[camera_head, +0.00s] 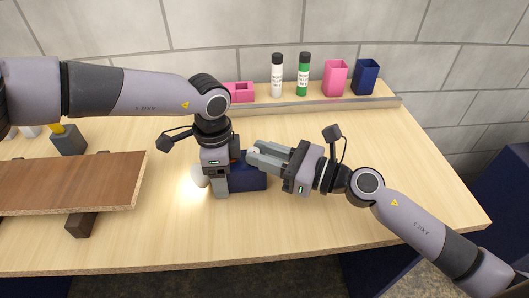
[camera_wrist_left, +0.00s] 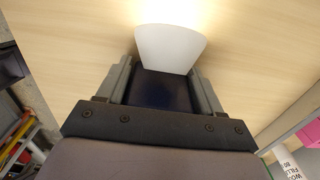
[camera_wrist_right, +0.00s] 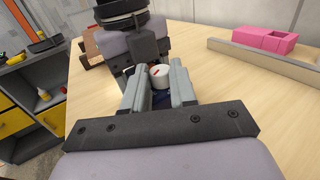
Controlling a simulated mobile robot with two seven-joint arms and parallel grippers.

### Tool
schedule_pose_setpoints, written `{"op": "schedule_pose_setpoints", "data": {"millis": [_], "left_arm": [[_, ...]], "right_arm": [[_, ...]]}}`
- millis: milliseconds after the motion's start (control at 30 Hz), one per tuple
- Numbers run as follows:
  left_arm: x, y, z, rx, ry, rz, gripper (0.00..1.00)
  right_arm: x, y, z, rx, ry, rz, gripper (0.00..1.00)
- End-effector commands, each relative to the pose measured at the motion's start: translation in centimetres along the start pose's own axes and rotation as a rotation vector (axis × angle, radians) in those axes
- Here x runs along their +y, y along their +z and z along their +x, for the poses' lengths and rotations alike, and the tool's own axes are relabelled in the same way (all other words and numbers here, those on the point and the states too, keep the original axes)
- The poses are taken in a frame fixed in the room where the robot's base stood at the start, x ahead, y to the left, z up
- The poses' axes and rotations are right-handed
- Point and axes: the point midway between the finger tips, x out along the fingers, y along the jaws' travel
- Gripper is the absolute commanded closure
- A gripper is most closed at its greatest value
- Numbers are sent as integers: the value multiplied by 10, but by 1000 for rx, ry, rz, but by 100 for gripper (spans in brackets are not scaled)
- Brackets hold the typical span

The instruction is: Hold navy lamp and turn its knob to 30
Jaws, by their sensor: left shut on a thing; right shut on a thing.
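The navy lamp (camera_head: 250,182) lies on the table, its white glowing shade (camera_head: 199,177) pointing left. The shade (camera_wrist_left: 170,46) also shows in the left wrist view. My left gripper (camera_head: 227,172) reaches down from above and is shut on the navy body (camera_wrist_left: 162,90), one finger on each side. My right gripper (camera_head: 255,154) comes in from the right and is shut on the white knob (camera_wrist_right: 159,71), which has a red mark on top. The fingers hide parts of the knob, and I cannot read any scale numbers.
A brown board (camera_head: 70,183) rests on dark supports at the left. The table's front right is clear.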

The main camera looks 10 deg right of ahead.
Motion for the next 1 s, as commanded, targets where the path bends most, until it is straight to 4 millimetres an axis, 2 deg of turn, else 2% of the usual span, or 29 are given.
{"op": "schedule_pose_setpoints", "data": {"millis": [300, 333, 400, 767, 867, 1000], "left_arm": [[0, -1, -2, 5, 0, -2, 72], [0, -1, -2, 5, 0, -2, 72], [0, -1, -1, 4, 0, -2, 72], [0, 0, -1, 2, -1, -3, 72], [0, 0, -1, 2, -1, -2, 72], [0, 0, -1, 2, -1, -2, 72]], "right_arm": [[-2, -2, -1, 4, -6, 1, 100], [-2, -2, -1, 4, -6, 1, 64], [-2, -2, -1, 3, -5, 1, 47], [-1, -1, -5, 1, -3, 1, 47], [-1, -1, -15, 2, -3, 2, 47], [-1, -2, -40, 4, -4, 3, 47]]}}
